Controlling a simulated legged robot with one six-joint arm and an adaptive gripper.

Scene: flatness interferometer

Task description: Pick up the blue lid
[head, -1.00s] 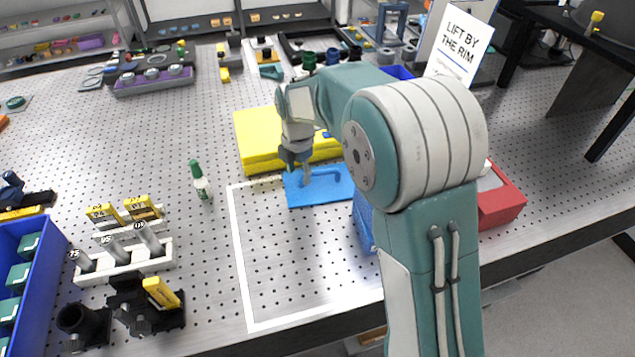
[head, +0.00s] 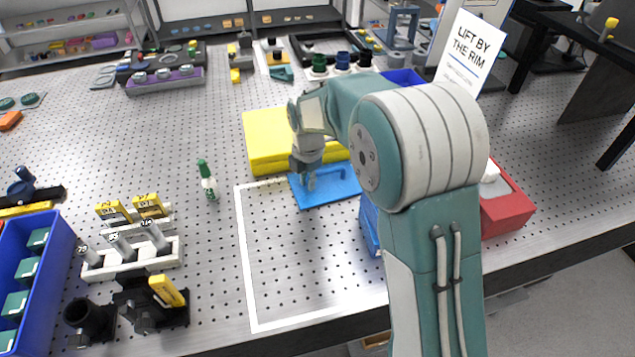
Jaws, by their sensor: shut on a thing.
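The blue lid (head: 336,189) is a flat blue panel with a raised handle, in the middle of the head view. It lies just in front of a yellow block, beside my arm. My gripper (head: 309,183) is over the lid's left part, pointing down, and is shut on the lid at the left end of its handle. The fingertips are small and the exact contact is hard to see. I cannot tell whether the lid is clear of the table. My arm covers the area to the right of the lid.
The yellow block (head: 264,142) stands behind the lid. A blue box (head: 369,228) is partly hidden by my arm, and a red bin (head: 510,212) stands to the right. The white-outlined area (head: 310,265) in front is clear.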

